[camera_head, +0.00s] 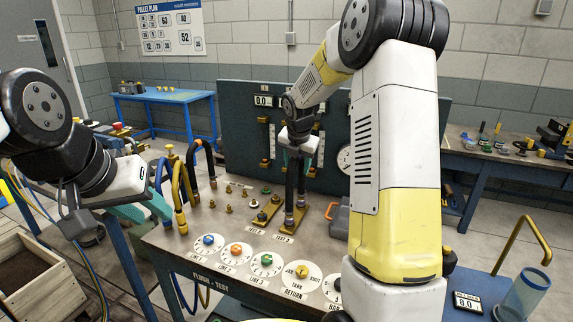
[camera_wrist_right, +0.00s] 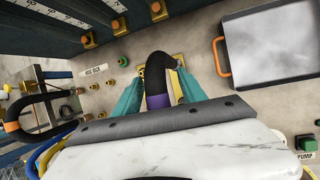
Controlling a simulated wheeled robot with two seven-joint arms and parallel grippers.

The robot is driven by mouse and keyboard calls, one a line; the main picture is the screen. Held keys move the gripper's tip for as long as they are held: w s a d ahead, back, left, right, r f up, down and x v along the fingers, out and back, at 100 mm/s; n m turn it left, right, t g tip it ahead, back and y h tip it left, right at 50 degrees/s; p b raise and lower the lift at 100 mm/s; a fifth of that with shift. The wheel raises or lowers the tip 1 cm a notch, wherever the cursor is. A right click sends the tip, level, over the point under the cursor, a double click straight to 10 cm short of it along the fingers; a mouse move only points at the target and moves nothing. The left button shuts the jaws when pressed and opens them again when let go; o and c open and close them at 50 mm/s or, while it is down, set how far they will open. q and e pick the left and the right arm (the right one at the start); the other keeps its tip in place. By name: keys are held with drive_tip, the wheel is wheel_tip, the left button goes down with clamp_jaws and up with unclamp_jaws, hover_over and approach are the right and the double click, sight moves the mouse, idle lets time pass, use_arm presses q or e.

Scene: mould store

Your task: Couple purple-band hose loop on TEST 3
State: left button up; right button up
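The purple-band hose loop (camera_head: 301,180) is a black arch standing upright on a brass plate (camera_head: 285,222) by the TEST 3 label (camera_head: 281,239). Its purple band (camera_wrist_right: 156,101) shows in the right wrist view. My right gripper (camera_head: 302,155) is over the loop's top, its teal fingers on either side of the hose. In the right wrist view (camera_wrist_right: 160,82), gaps show beside the hose, so the fingers look open around it. Whether both lower ends are seated I cannot tell. My left gripper (camera_head: 160,208) is at the left, near blue and yellow hoses; its finger gap is unclear.
Upright hose loops (camera_head: 180,190) stand at the bench's left. Coloured valve knobs (camera_head: 236,250) line its front. A gauge panel (camera_head: 235,130) stands behind. A grey tray with an orange handle (camera_wrist_right: 270,50) lies right of the loop. Small fittings (camera_head: 228,208) stand between.

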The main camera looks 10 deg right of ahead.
sight(298, 159)
drive_tip(key=shift+v, duration=3.95)
